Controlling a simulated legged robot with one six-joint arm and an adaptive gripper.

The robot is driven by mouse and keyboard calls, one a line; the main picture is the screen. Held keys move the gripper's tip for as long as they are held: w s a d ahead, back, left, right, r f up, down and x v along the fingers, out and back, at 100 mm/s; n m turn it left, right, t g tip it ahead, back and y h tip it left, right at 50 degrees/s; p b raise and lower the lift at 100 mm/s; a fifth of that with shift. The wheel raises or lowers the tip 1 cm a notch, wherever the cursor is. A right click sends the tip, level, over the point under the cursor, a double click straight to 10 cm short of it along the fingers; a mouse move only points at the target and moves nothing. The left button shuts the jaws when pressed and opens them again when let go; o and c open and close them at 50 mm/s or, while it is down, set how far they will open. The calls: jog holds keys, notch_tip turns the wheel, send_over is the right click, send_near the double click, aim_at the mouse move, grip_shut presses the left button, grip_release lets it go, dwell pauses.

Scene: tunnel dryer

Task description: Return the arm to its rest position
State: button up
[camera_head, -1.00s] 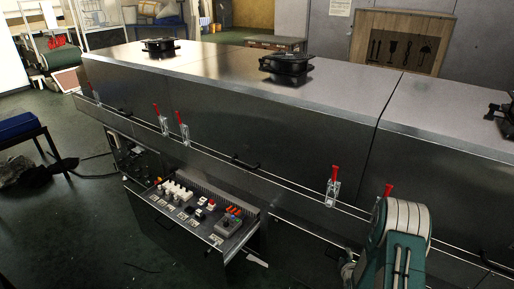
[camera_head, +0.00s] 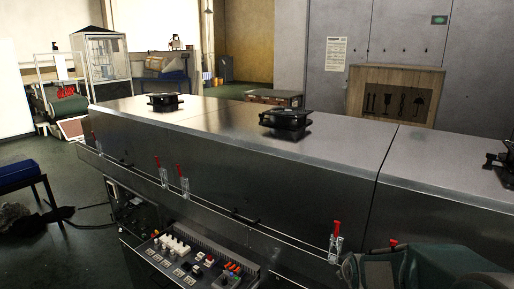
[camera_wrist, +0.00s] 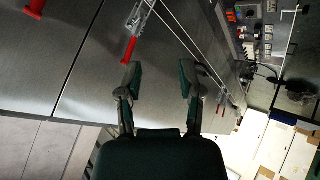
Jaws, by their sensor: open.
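My gripper (camera_wrist: 160,80) shows in the wrist view with its two dark green fingers apart and nothing between them. In the head view, green parts of my arm fill the lower right corner, in front of the dryer (camera_head: 280,170). My fingertips cannot be made out in the head view.
The open control drawer (camera_head: 180,262) juts out at the dryer's lower front. Red-handled latches (camera_head: 336,240) stick out along its side. A wooden crate (camera_head: 397,92) stands behind.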

jog(key=s+a+r+m+g, duration=0.1)
jog(key=s+a+r, duration=0.3)
jog(key=s, duration=0.9)
jog(key=s+a+r+m+g+y, duration=0.1)
jog(key=s+a+r+m, duration=0.3)
jog(key=s, duration=0.8)
notch_tip(320, 180, up, 2)
jog(key=shift+s+r+m+g, duration=0.1)
jog(key=shift+s+m+g, duration=0.25)
jog(key=shift+g, duration=0.25)
